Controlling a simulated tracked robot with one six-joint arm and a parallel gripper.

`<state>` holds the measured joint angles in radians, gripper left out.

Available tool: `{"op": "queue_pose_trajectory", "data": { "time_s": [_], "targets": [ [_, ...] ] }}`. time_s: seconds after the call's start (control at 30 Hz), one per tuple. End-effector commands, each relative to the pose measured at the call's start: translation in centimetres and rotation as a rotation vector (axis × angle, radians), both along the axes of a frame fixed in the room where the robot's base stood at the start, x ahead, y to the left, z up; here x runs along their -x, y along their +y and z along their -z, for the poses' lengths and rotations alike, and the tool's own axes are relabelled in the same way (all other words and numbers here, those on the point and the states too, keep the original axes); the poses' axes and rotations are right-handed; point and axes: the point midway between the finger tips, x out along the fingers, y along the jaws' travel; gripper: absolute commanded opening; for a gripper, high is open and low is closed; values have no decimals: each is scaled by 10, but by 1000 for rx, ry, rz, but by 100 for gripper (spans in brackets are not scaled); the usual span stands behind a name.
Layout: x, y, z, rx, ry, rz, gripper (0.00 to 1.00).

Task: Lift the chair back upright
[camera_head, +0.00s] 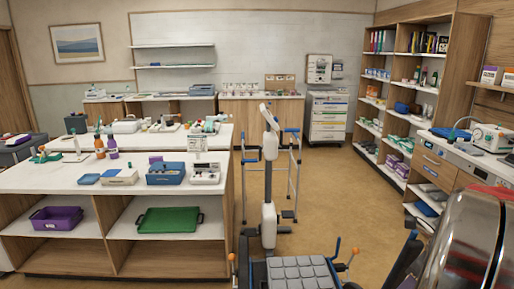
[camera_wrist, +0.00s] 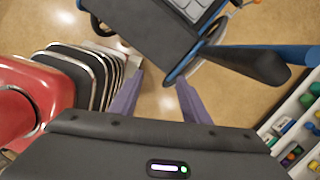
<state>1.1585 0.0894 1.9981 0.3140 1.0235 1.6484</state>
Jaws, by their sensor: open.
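I cannot make out a tipped chair with certainty in either view. In the wrist view my gripper (camera_wrist: 161,82) is open, its two purple-grey fingers apart with bare tan floor between them. A dark piece with grey square pads and a blue edge (camera_wrist: 196,12) lies just beyond the fingertips. I cannot tell whether it belongs to a chair. A similar grey-padded piece with blue sides and orange knobs shows at the bottom of the head view (camera_head: 298,272). Left of the fingers are several dark, silver-edged panels (camera_wrist: 72,75) beside a red rounded body.
A white-topped counter (camera_head: 50,178) with a purple tray and a green tray on its shelf stands at left. A metal frame with blue grips (camera_head: 298,170) stands behind a white-and-dark post. Shelves (camera_head: 440,95) line the right wall. Floor is clear right of the frame.

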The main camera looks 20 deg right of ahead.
Motion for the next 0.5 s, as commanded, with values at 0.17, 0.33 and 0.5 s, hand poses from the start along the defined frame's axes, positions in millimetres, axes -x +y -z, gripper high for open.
{"op": "queue_pose_trajectory", "data": {
  "time_s": [0.17, 0.33, 0.5],
  "targets": [
    [-34, 51, -20, 109, -4, -326, 42],
    [-56, 98, -35, 212, -11, -629, 42],
    [-70, 145, -47, 313, -21, -929, 42]
  ]
}}
